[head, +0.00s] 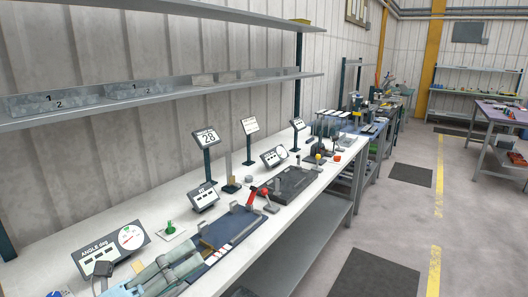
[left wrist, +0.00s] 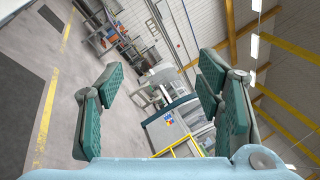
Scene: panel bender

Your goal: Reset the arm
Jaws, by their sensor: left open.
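My left gripper (head: 183,262), pale blue with grey-green fingers, shows at the bottom left of the head view, above the front of the white bench. In the left wrist view the teal finger pads of my left gripper (left wrist: 160,105) stand wide apart with nothing between them. A dark blue bending fixture (head: 232,230) lies just right of it in the head view. My right gripper is in neither view.
An angle display (head: 110,248) stands at the left, beside a green knob (head: 170,227). Another dark fixture (head: 290,184) and several small displays lie farther along the bench (head: 330,170). A metal shelf (head: 170,92) hangs above.

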